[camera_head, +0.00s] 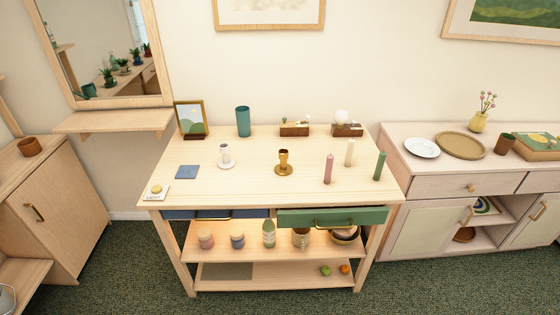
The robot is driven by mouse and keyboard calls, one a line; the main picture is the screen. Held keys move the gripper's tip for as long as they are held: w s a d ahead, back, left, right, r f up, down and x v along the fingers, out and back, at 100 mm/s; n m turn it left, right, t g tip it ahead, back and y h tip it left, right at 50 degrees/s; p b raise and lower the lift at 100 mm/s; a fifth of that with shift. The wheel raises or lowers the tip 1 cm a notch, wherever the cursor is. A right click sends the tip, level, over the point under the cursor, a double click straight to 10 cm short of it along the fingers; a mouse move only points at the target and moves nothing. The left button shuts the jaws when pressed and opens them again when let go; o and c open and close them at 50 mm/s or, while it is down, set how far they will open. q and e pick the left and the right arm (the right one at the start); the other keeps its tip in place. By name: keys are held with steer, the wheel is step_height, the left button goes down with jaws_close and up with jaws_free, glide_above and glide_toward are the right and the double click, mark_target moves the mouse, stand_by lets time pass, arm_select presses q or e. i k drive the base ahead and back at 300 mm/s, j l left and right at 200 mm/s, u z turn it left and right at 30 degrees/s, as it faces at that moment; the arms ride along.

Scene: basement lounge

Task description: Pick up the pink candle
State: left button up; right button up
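The pink candle (328,169) stands upright on the right part of the light wooden table (232,191), near its front edge. A cream candle (349,153) stands behind it to the right, and a green candle (379,166) stands further right. A gold candle holder (284,163) stands to its left, and a white candle holder (225,156) is further left. Both holders look empty. Neither of my grippers shows in the head view.
A teal cup (243,121), a framed picture (190,119) and two small wooden boxes line the table's back. A blue square (187,172) lies at left. A sideboard (430,187) with a white plate (422,148) stands close on the right. The table's front middle is clear.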

mark_target(330, 159)
steer(key=i+l+u, duration=0.25)
steer(key=i, duration=0.2)
steer(key=i+l+u, duration=0.2)
steer(key=i, duration=0.25)
